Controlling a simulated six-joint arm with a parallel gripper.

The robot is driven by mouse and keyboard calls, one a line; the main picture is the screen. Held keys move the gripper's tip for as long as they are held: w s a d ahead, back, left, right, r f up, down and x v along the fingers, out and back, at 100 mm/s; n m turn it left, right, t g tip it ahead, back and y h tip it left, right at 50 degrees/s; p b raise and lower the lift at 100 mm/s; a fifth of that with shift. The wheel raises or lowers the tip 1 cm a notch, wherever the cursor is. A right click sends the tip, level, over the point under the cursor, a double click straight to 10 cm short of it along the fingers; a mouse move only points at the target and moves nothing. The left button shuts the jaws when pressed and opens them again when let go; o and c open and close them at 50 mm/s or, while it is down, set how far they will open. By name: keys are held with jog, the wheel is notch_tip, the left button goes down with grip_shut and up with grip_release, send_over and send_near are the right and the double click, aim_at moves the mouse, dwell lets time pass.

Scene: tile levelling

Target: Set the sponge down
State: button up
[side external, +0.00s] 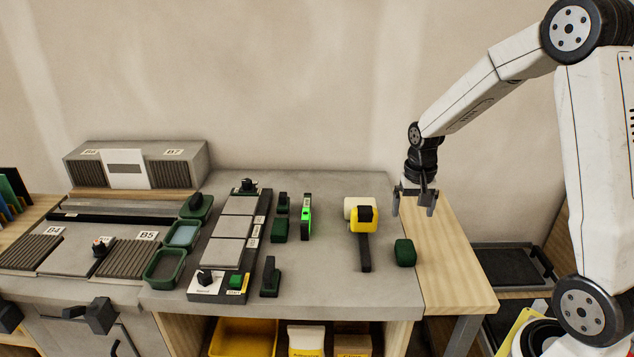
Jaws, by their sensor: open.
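A dark green block (404,252), which looks like the sponge, rests on the grey worktop near its right edge. My gripper (415,208) is open, with its fingers pointing down. It is above and behind the green block in the picture, apart from it, and nothing shows between the fingers. A green-rimmed tray with bluish contents (182,236) and a second green tray (163,268) stand at the left of the worktop.
A mallet (365,250) with a yellow and white head lies left of the green block. A green level (306,216) and several dark green tools lie further left. Grey tiles (230,227) lie in a rack. A bare wooden surface (445,260) adjoins the right edge.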

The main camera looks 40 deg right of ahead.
jog(key=s+a+n+t, duration=0.1)
jog(key=s+a+n, duration=0.3)
jog(key=a, duration=0.4)
jog(key=s+a+n+t, duration=0.1)
jog(key=s+a+n, duration=0.3)
jog(key=a, duration=0.4)
jog(key=shift+f+n+t, duration=0.25)
jog(key=shift+n+t, duration=0.05)
jog(key=shift+n, duration=0.1)
jog(key=shift+s, duration=0.1)
